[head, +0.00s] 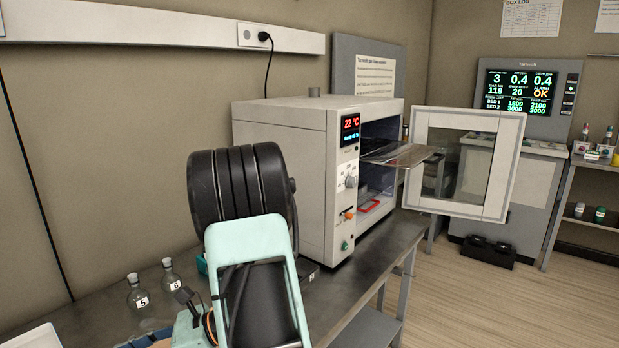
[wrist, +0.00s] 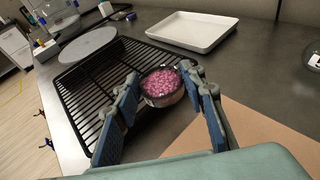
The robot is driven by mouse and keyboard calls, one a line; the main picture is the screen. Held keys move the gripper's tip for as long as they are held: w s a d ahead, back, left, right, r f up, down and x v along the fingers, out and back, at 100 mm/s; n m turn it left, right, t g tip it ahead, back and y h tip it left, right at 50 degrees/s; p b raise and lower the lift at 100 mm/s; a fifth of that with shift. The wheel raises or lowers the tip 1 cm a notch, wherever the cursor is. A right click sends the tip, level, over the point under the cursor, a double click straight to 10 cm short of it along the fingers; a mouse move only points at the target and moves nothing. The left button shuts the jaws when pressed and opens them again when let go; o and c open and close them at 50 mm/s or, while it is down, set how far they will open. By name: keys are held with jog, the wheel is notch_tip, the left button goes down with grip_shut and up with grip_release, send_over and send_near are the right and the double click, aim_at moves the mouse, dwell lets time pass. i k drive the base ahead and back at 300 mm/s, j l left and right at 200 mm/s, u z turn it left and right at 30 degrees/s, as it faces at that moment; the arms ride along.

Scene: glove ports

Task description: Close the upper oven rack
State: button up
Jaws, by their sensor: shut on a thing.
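The white oven (head: 290,165) stands on the bench with its windowed door (head: 462,165) swung wide open. Its upper rack (head: 402,154) is pulled out and sticks out past the front of the oven. My gripper (wrist: 162,82) is in the wrist view, with its blue-padded fingers on either side of a small round dish (wrist: 162,87) of pink granules, and it is shut on this dish. The dish is upright over the near end of a black wire rack; I cannot tell whether it touches it. My gripper cannot be made out in the head view.
In the wrist view, the black wire rack (wrist: 85,82) lies on the bench near a grey round plate (wrist: 88,46), a white tray (wrist: 192,31) and a brown board (wrist: 252,130). Two small flasks (head: 138,291) (head: 170,275) stand on the bench in the head view. A red-edged item (head: 369,206) lies low in the oven.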

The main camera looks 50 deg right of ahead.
aim_at(408, 146)
jog(key=k+u, duration=0.1)
jog(key=u, duration=0.25)
jog(key=k+u, duration=0.1)
jog(key=u, duration=0.2)
jog(key=k+u, duration=0.1)
jog(key=u, duration=0.25)
jog(key=k+l+u, duration=0.1)
jog(key=u, duration=0.4)
jog(key=k+u, duration=0.2)
jog(key=u, duration=0.3)
jog(key=k+l, duration=0.2)
jog(key=k, duration=0.4)
jog(key=z, duration=0.4)
jog(key=k+z, duration=0.1)
jog(key=z, duration=0.35)
jog(key=l+z, duration=0.15)
jog(key=z, duration=0.25)
jog(key=k+z, duration=0.1)
jog(key=z, duration=0.35)
jog(key=l+z, duration=0.15)
jog(key=z, duration=0.25)
